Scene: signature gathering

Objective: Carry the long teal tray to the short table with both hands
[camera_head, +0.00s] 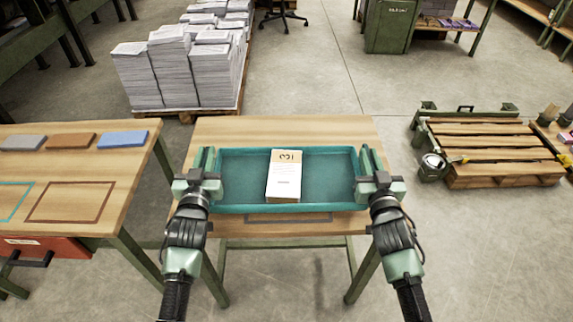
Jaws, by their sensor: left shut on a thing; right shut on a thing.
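The long teal tray (240,180) is level at the short wooden table (285,130), between my two grippers. A white paper stack with a tan printed top (285,183) lies in it, near the middle. My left gripper (207,165) is shut on the tray's left end. My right gripper (369,166) is shut on its right end. I cannot tell whether the tray touches the tabletop or hangs just above it. A dark rectangle outline (290,219) on the table shows partly below the tray's near edge.
A longer wooden table (75,165) with grey, brown and blue blocks stands at left. Tall paper stacks (180,65) sit on a pallet behind. A wooden pallet (490,150) with a green frame lies on the floor at right. Floor between the short table and that pallet is clear.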

